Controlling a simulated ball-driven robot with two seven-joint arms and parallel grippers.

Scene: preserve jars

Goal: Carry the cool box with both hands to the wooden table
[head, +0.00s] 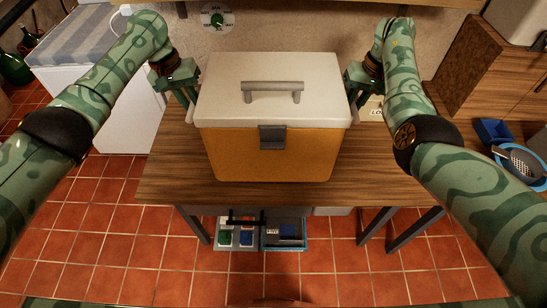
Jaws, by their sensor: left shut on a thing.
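The cool box (268,155) has an orange body, a white lid with a grey top handle and a grey front latch. It is upright, over the wooden table (170,180) near its front edge; I cannot tell whether its base touches the top. My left gripper (190,103) is at the box's left side, shut on the box at a pale side part. My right gripper (355,103) is at the box's right side, by a similar pale part. Its fingers are partly hidden, so its grip is unclear.
A white chest (125,115) with a striped cloth stands left of the table. A wooden cabinet (480,65) is at the right, with a blue bin (493,131) and a blue bowl below. Crates (285,236) sit under the table. Bare tabletop shows on both sides of the box.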

